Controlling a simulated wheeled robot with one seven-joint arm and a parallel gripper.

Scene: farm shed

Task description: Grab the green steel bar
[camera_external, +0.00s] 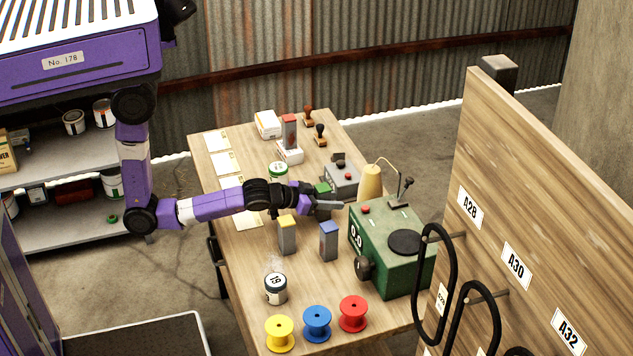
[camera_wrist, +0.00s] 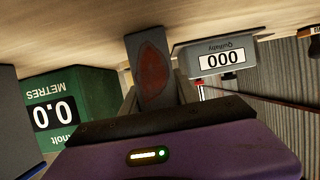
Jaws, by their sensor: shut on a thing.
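The green steel bar is a grey block with a green top (camera_external: 322,187), seen just behind my gripper in the external view. My gripper (camera_external: 333,206) reaches right over the table, low and level. In the wrist view a grey bar face with a reddish-brown oval patch (camera_wrist: 152,70) sits between the fingers (camera_wrist: 158,95), which are shut on it. Its green top does not show there. The bar's lower part is hidden by my gripper in the external view, so I cannot tell whether it touches the table.
A yellow-topped bar (camera_external: 287,236) and a blue-topped bar (camera_external: 329,242) stand in front of my arm. The green metre box (camera_external: 400,264) is close on the right. A grey counter box (camera_external: 342,180) and yellow cone (camera_external: 370,184) are behind. Coloured spools (camera_external: 317,323) line the front.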

